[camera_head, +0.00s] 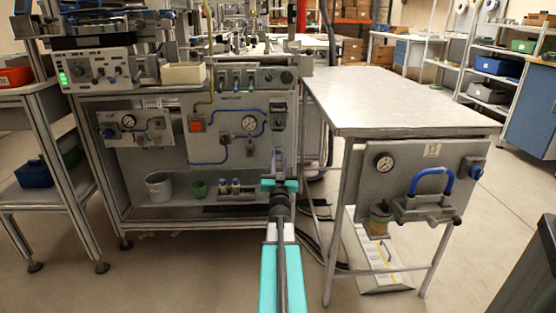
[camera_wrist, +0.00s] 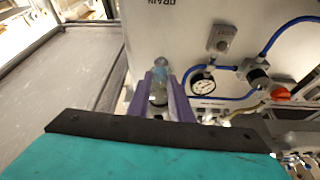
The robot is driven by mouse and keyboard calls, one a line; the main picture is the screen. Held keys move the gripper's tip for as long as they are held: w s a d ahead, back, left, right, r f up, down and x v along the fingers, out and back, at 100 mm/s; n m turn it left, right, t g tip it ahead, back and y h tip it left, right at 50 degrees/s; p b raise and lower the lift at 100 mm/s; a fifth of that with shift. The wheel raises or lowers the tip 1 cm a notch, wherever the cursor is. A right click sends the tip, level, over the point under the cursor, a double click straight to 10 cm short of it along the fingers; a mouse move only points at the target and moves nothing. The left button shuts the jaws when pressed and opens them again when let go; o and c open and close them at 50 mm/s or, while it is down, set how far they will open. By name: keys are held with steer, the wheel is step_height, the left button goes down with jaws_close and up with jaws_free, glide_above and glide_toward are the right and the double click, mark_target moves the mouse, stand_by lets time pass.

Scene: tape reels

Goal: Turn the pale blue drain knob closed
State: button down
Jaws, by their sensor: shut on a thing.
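The pale blue drain knob (camera_wrist: 160,68) stands out from a light panel, below an upside-down DRAIN label (camera_wrist: 162,3) in the wrist view. My gripper (camera_wrist: 165,84) has its two purple fingers on either side of the knob and is shut on it. The fingers partly cover the knob, so its turn angle is hard to read. In the head view my gripper (camera_head: 279,163) is at the right edge of the bench's lower panel, and the knob is hidden there.
In the wrist view a pressure gauge (camera_wrist: 203,85), blue tubing (camera_wrist: 236,97) and an orange-red knob (camera_wrist: 281,93) sit right of my fingers. In the head view a grey table (camera_head: 400,100) with its own panel (camera_head: 376,185) stands to the right. Floor between is narrow.

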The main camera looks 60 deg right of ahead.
steer(key=shift+s+d, duration=0.1)
steer(key=shift+s, duration=0.05)
steer(key=shift+s+d+n+t+y, duration=0.1)
steer(key=shift+n+t+y, duration=0.4)
steer(key=shift+n+t, duration=0.75)
steer(key=shift+d+r+n+y+p, duration=0.1)
steer(key=shift+n+y+p, duration=0.4)
steer(key=shift+n, duration=1.65)
steer(key=c, duration=1.6)
jaws_free()
steer(key=shift+t+y, duration=0.25)
steer(key=shift+y, duration=0.05)
steer(key=shift+a, duration=0.2)
